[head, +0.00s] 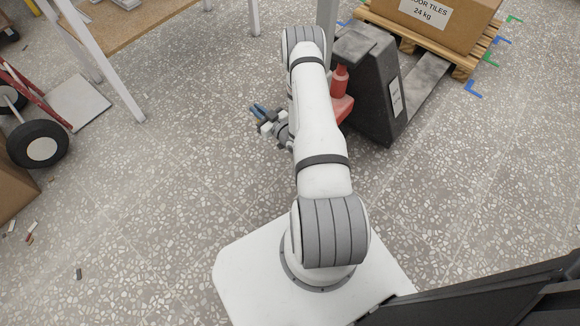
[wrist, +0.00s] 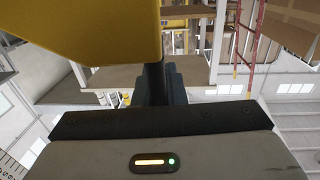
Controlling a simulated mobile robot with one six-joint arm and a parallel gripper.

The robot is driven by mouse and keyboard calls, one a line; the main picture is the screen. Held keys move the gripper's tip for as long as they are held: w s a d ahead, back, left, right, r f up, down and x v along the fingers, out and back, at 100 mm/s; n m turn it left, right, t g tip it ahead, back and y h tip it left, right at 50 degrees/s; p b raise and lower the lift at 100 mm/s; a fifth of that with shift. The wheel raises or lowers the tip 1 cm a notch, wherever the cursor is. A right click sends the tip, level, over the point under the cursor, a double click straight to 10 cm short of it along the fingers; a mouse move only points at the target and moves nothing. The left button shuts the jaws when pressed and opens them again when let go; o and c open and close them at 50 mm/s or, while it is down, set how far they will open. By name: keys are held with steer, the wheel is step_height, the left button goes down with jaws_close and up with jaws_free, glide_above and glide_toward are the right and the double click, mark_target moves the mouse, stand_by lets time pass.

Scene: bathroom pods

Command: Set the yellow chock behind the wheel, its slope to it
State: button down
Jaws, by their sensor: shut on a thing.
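A smooth yellow block, taken to be the chock (wrist: 85,30), fills the upper left of the wrist view, very close to the camera. My gripper (head: 259,110) is shut on it; its blue-tipped end shows in the head view, left of my arm and above the floor. The chock cannot be made out in the head view, and its slope's direction cannot be told. A black wheel with a pale hub (head: 42,148) stands at the far left of the head view, well apart from my gripper. Whether this is the task's wheel is unclear.
A dark pallet truck (head: 372,100) with a red part stands just right of my arm, near a wooden pallet (head: 474,66) bearing a tile carton (head: 445,20). A white-legged table (head: 118,75) is at upper left. The speckled floor is mostly clear, with small debris at left.

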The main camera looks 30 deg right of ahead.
steer(key=s+d+f+b, duration=0.1)
steer(key=f+b, duration=0.5)
steer(key=f, duration=0.7)
steer(key=s+d+f+n+y+b, duration=0.1)
steer(key=f+b, duration=0.5)
steer(key=f, duration=0.6)
steer(key=shift+s+d+f+y, duration=0.35)
steer(key=shift+s+d, duration=0.45)
steer(key=shift+s, duration=0.4)
steer(key=shift+f, duration=0.15)
steer(key=c, duration=1.5)
jaws_free()
